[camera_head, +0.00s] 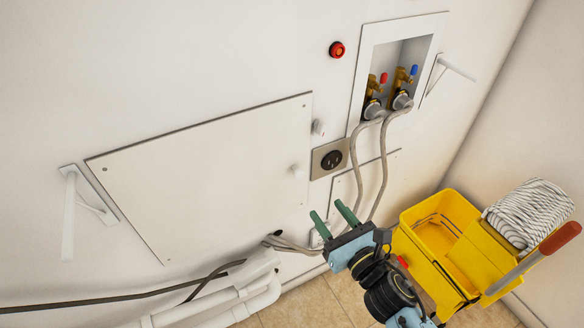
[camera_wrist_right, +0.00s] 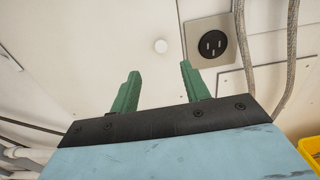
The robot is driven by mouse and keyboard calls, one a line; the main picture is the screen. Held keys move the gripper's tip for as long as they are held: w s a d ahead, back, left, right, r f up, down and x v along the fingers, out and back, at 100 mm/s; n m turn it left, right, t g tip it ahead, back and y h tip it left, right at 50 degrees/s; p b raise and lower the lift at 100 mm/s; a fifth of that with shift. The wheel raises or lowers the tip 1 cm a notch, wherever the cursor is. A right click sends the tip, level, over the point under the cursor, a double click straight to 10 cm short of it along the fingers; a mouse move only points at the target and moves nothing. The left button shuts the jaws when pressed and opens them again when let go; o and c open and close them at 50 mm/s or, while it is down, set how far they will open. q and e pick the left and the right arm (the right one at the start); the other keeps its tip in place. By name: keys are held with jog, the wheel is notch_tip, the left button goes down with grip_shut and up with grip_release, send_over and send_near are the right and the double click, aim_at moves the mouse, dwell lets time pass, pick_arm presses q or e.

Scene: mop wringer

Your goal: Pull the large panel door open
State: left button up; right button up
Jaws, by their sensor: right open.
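The large panel door (camera_head: 215,170) is a white rectangular panel lying flush in the wall, left of the outlet. It looks closed. A small white knob (camera_head: 297,171) sits near its right edge. My right gripper (camera_head: 334,216) has green fingers and is open and empty. It is below and to the right of the knob, apart from it. In the right wrist view its fingers (camera_wrist_right: 159,82) point toward the panel. My left gripper is not in view.
A black outlet (camera_head: 331,160) and grey hoses (camera_head: 355,160) running from a recessed valve box (camera_head: 367,50) are right of the panel. A yellow mop bucket (camera_head: 438,240) stands at the lower right. White pipes (camera_head: 215,308) and dark cables (camera_head: 120,296) run below. Wall brackets (camera_head: 70,210) flank the area.

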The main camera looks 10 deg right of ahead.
aim_at(300, 174)
jog(key=x, duration=0.9)
jog(key=shift+w+f, duration=0.1)
jog(key=shift+w, duration=0.2)
jog(key=shift+w+a+b, duration=0.25)
jog(key=shift+w+b, duration=0.05)
jog(key=shift+w, duration=0.25)
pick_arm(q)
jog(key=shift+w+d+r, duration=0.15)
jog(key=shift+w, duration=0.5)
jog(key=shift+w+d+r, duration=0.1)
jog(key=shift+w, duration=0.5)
pick_arm(e)
jog(key=shift+w, duration=0.15)
jog(key=shift+c, duration=0.3)
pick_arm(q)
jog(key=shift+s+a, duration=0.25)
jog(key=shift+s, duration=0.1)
pick_arm(e)
grip_shut()
